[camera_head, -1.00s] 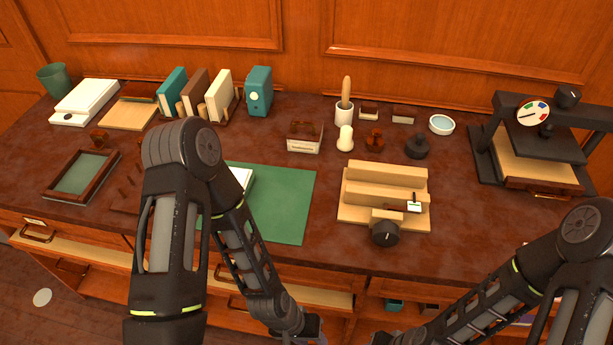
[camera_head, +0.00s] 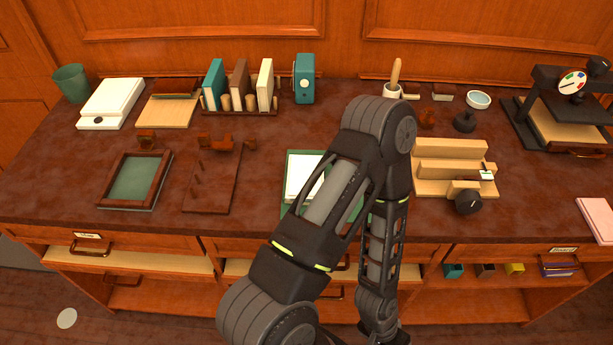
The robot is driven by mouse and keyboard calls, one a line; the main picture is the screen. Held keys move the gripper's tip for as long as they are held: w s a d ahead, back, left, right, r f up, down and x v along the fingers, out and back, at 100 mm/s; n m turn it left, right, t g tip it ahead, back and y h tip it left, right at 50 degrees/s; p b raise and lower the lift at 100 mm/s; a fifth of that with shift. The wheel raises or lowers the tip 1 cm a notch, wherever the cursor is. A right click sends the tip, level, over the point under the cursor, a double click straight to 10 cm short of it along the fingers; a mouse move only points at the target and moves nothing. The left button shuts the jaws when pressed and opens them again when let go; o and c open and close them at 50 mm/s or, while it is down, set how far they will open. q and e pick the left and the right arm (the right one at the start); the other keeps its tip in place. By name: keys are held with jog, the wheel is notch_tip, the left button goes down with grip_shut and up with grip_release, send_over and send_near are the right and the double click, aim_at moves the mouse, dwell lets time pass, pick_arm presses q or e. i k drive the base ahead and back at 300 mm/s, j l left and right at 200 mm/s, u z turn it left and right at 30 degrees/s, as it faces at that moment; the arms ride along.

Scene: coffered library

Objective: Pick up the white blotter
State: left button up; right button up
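I cannot pick out the white blotter with certainty. A small white knobbed piece stood beside the similar brown piece (camera_head: 427,118) and black piece (camera_head: 465,122) a second ago; its place is now behind my arm. A flat white pad (camera_head: 303,172) also lies on the green mat (camera_head: 291,207), partly covered by the arm. My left arm crosses the middle of the view, bending down in front of the desk. Its gripper is below the picture's edge. My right arm and gripper are out of view.
Left on the desk are a white scale (camera_head: 110,103), a framed tray (camera_head: 135,180) and a brown rack (camera_head: 212,187). Books (camera_head: 240,85) stand at the back. Right are a stepped wooden stand (camera_head: 452,168), a press (camera_head: 565,110) and a pink pad (camera_head: 598,219). Open drawers front the desk.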

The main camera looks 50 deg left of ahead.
aim_at(300, 167)
jog(key=k+j+z, duration=0.1)
jog(key=k+j, duration=0.2)
jog(key=k+j+z, duration=0.1)
jog(key=k+j, duration=0.15)
jog(key=k, duration=0.25)
